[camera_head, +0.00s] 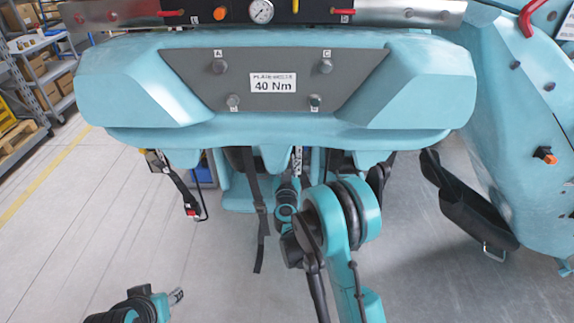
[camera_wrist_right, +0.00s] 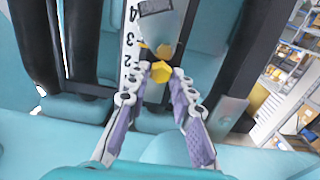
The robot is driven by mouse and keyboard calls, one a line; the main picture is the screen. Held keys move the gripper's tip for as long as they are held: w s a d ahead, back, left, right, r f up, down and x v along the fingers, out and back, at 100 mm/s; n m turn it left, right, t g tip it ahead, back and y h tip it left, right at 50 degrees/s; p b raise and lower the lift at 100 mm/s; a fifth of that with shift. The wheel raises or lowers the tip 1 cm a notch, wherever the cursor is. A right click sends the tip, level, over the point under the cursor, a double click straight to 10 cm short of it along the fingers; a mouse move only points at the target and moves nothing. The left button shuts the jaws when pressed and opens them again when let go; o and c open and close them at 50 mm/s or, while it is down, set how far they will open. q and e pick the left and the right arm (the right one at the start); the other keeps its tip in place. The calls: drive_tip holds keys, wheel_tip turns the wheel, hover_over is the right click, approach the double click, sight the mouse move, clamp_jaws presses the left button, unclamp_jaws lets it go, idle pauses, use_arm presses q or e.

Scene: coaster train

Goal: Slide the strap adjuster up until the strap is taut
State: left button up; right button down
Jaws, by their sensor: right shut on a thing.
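A white scale strip (camera_wrist_right: 129,45) with black numbers runs upright in the right wrist view, and its upper end also shows in the head view (camera_head: 297,160). A yellow six-sided piece (camera_wrist_right: 160,71), which looks like the strap adjuster, sits beside the strip near the number 2. My right gripper (camera_wrist_right: 161,74) is shut on this yellow piece, with purple pads on both fingers. A black strap (camera_head: 257,210) hangs down under the teal seat row in the head view. My left gripper (camera_head: 176,296) is low at the left, away from the seats; its fingers are too small to read.
The teal panel (camera_head: 130,90) with a 40 Nm label overhangs my right arm. A buckle on a black strap (camera_head: 180,190) hangs at the left. A black padded part (camera_head: 465,205) sticks out at the right. The floor (camera_head: 80,230) at left is clear.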

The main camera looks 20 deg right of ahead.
drive_tip(key=c, duration=1.3)
unclamp_jaws()
drive_tip(key=shift+f, duration=0.1)
drive_tip(key=v, duration=0.7)
drive_tip(key=shift+s+a, duration=0.1)
drive_tip(key=shift+s, duration=0.15)
